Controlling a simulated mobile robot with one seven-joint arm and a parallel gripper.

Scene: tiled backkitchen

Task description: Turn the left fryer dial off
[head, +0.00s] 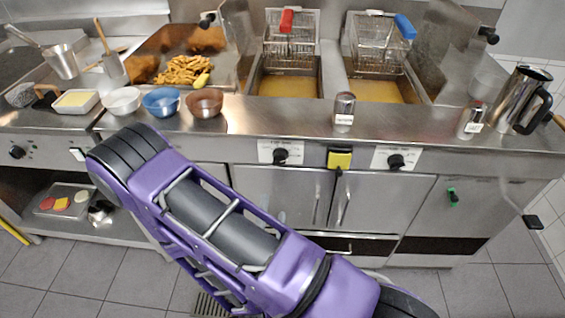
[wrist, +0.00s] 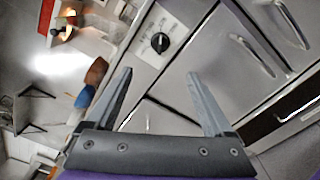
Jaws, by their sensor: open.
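The left fryer dial (head: 280,155) is a black round knob on a white plate on the fryer front, below the left basket. It also shows in the wrist view (wrist: 160,42), ahead of and roughly between my fingertips. My gripper (wrist: 159,76) is open and empty, apart from the dial, with its two grey fingers spread. The gripper cannot be made out in the head view. The dial's marked setting is too small to read. The right fryer dial (head: 396,161) is a similar black knob on a white plate to the right.
Bowls, including a blue bowl (head: 161,101) and a brown bowl (head: 205,103), stand near the counter edge. A labelled can (head: 344,110) stands above the dials. Cabinet doors (head: 282,195) lie below.

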